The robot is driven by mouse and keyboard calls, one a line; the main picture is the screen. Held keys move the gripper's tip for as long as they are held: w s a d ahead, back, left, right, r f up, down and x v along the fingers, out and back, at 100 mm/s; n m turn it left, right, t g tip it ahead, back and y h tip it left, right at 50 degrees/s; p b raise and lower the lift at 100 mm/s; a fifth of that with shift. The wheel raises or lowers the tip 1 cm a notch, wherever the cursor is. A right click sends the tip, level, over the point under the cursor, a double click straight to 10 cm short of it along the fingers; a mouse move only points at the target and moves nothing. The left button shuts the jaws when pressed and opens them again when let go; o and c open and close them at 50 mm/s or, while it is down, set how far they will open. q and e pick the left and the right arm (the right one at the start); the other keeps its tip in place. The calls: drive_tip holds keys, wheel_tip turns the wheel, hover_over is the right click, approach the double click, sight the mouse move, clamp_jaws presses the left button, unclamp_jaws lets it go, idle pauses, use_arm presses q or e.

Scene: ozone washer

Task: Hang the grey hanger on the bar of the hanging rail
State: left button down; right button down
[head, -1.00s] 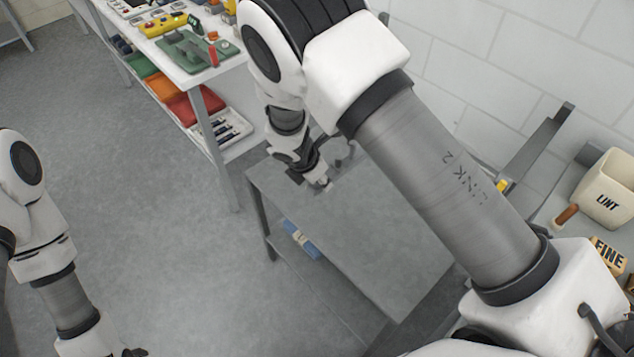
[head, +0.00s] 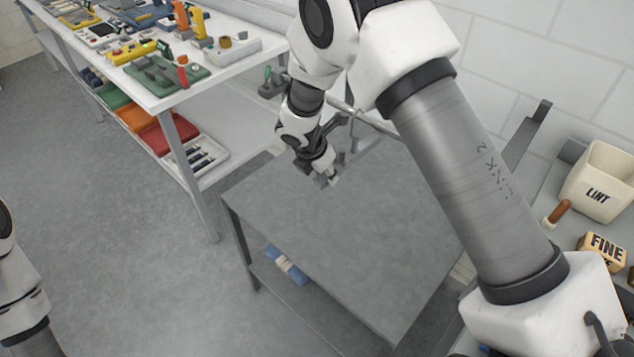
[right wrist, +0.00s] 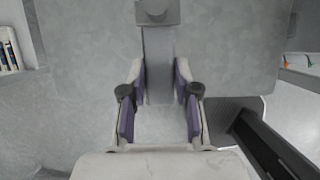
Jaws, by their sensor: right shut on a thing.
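My right gripper (head: 330,180) is over the far part of the grey table, near its back edge. In the right wrist view its purple-padded fingers (right wrist: 160,92) are closed on the sides of a flat grey piece (right wrist: 158,60), taken to be the grey hanger. A grey block with a round knob shows at the far end of that piece. In the head view the hanger is mostly hidden by the gripper. Grey metal bars (head: 372,122), apparently the hanging rail, stand just behind the gripper, partly hidden by my arm. My left gripper is out of view.
The grey table top (head: 290,225) is largely clear; a blue item (head: 287,264) lies on its lower shelf. A white workbench (head: 160,98) with tools and coloured bins stands at left. A LINT bin (head: 598,182) and a FINE block (head: 603,247) are at right.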

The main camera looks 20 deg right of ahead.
sight(337, 165)
drive_tip(key=d, duration=0.1)
drive_tip(key=w+d+b, duration=0.1)
drive_tip(key=d, duration=0.1)
drive_tip(key=shift+w+d+f+b, duration=0.1)
drive_tip(key=shift+w+d+b, duration=0.2)
drive_tip(key=shift+d, duration=0.1)
drive_tip(key=shift+a+f+b, duration=0.1)
drive_tip(key=shift+f+b, duration=0.7)
drive_tip(key=shift+f, duration=0.6)
drive_tip(key=c, duration=0.8)
unclamp_jaws()
drive_tip(key=shift+o, duration=0.2)
drive_tip(key=shift+s, duration=0.1)
drive_tip(key=shift+r, duration=0.15)
